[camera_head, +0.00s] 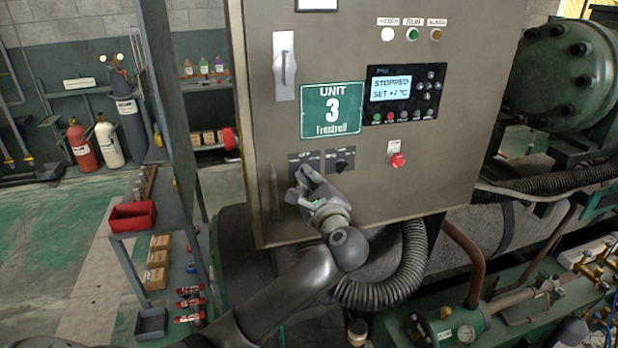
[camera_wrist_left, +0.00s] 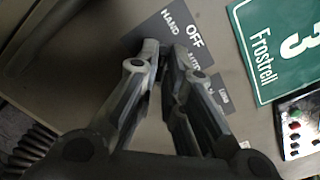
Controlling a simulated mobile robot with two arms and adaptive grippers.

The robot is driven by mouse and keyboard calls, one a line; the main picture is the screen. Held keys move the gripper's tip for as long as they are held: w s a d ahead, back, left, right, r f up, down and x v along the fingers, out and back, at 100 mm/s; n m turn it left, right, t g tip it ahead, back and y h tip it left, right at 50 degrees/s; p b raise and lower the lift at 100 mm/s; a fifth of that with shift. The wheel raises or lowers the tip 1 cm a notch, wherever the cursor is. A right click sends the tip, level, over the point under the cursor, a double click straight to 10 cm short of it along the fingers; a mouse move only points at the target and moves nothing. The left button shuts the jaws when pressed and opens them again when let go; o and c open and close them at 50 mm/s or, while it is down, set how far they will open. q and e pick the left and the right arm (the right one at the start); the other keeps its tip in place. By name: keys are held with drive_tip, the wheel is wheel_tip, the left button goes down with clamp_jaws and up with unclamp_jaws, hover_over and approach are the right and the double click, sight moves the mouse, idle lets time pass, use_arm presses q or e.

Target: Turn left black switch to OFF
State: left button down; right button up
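The grey cabinet (camera_head: 370,105) carries two dark switch plates side by side below the green Unit 3 sign. My left gripper (camera_head: 303,176) is at the left switch plate (camera_head: 310,156), its fingers pointing into the panel. In the left wrist view, that plate (camera_wrist_left: 200,42) reads HAND, OFF and a partly covered third word. The left gripper's fingertips (camera_wrist_left: 163,52) lie close together over its lower part and hide the left black knob, so its setting and the grip on it do not show. The right black switch (camera_head: 341,166) is uncovered. My right gripper is not in view.
The Unit 3 sign (camera_head: 331,111) also shows in the wrist view (camera_wrist_left: 285,45). A display (camera_head: 391,88) reads STOPPED. A red button (camera_head: 397,160) sits right of the switches, and a door handle (camera_head: 284,68) is above left. A shelf with a red bin (camera_head: 133,216) stands left.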

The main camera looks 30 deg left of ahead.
use_arm(q)
drive_tip(key=shift+m+p, duration=0.9)
drive_tip(key=shift+m, duration=0.3)
drive_tip(key=shift+m+p, duration=0.95)
drive_tip(key=shift+m, duration=0.15)
drive_tip(key=shift+r, duration=0.1)
